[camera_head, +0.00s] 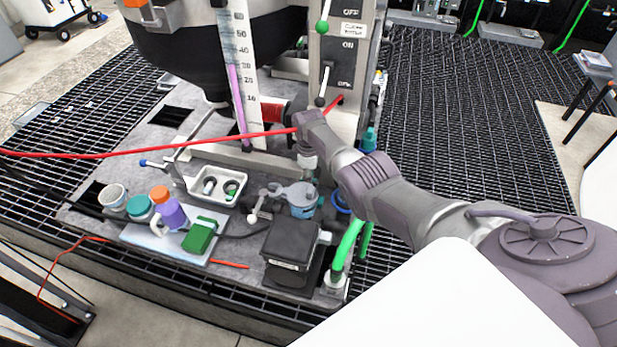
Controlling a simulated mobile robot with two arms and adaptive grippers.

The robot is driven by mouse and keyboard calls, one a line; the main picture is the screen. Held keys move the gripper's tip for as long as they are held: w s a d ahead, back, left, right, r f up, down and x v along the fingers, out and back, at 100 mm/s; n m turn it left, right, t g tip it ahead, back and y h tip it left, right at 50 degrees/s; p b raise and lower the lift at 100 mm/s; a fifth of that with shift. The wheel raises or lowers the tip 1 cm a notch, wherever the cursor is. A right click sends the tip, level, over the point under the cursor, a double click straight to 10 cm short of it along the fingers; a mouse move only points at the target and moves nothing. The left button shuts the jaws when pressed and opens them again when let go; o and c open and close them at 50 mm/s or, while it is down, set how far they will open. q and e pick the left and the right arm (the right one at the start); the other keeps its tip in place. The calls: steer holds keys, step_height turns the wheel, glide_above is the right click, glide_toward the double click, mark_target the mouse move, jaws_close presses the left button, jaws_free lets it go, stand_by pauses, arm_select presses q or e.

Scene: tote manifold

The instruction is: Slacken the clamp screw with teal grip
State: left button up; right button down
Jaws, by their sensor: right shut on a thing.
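My right arm comes in from the right, and its gripper (307,128) is at the front of the grey control column, just below the lower black-knobbed lever. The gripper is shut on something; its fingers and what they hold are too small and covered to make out. A small teal part (370,138) stands at the column's right side, behind my right wrist and apart from the gripper. I cannot tell whether it is the clamp screw's teal grip. My left gripper is not in view.
A dark vessel with a white scale (238,65) stands left of the column. A red line (130,154) crosses in front. A white tray (218,184), cups, a green block (200,236), a black box (291,242) and green hoses (346,243) crowd the deck. Grating at right is clear.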

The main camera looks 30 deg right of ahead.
steer(key=n, duration=0.5)
steer(key=shift+f+n+b, duration=0.1)
steer(key=shift+n+b, duration=0.2)
steer(key=n, duration=0.4)
steer(key=shift+b, duration=0.4)
steer(key=n+b, duration=0.1)
steer(key=n, duration=0.4)
steer(key=n+b, duration=0.1)
steer(key=n, duration=0.4)
steer(key=shift+b, duration=0.4)
steer(key=shift+d+n+b, duration=0.1)
steer(key=shift+n+b, duration=0.45)
steer(key=shift+n, duration=0.65)
steer(key=n+b, duration=0.4)
steer(key=b, duration=0.3)
steer(key=shift+f, duration=0.2)
steer(key=shift+r+n+b, duration=0.2)
steer(key=shift+n+b, duration=0.1)
steer(key=shift+b, duration=0.65)
steer(key=shift+r, duration=0.1)
